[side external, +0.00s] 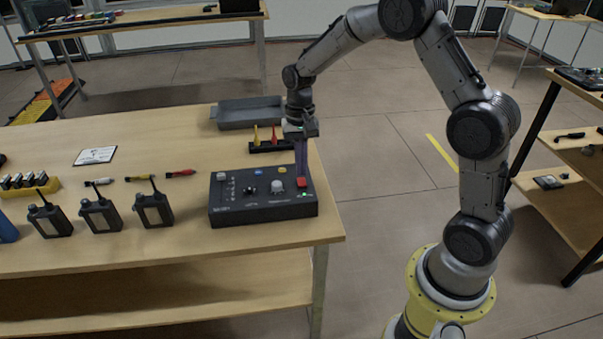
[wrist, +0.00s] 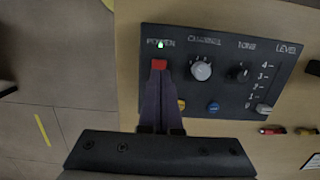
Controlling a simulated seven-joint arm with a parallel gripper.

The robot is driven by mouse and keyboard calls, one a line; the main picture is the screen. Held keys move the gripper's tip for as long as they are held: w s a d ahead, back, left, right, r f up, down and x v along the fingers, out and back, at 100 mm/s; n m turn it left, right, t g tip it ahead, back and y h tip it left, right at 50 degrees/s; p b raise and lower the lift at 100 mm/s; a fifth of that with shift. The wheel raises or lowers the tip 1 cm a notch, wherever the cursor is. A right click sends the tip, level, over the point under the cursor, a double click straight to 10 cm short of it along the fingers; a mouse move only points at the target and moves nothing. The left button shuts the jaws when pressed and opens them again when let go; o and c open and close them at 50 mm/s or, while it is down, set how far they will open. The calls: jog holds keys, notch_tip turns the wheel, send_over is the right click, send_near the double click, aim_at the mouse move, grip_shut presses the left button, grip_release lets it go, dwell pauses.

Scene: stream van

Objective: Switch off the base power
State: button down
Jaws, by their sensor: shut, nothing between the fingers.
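The base (side external: 262,212) is a dark control box near the table's front right corner. Its face fills much of the wrist view (wrist: 225,45). The red power switch (wrist: 158,64) lies under the label POWER, with a lit green light (wrist: 160,44) beside the label. The red switch also shows at the box's right end in the side view (side external: 302,182). My gripper (wrist: 159,78) is shut and empty, pointing down with its fingertips right at the red switch; its fingers also show in the side view (side external: 302,172). I cannot tell whether they touch the switch, which they partly cover.
The face also has a channel knob (wrist: 201,70), a tone knob (wrist: 239,72), a level slider (wrist: 264,109) and a blue button (wrist: 213,107). Several radios (side external: 100,215) stand to the left. A holder (side external: 270,146) and a grey tray (side external: 249,112) are behind the base.

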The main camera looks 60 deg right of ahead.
aim_at(301, 181)
jog(key=shift+s+a+f, duration=0.1)
jog(key=shift+f, duration=1.2)
jog(key=shift+s+a+f, duration=0.1)
jog(key=shift+s+f, duration=0.05)
jog(key=shift+f, duration=0.2)
jog(key=shift+w+d, duration=0.6)
jog(key=shift+r, duration=0.1)
notch_tip(301, 181, up, 14)
jog(key=w+d, duration=0.1)
jog(key=shift+w, duration=0.15)
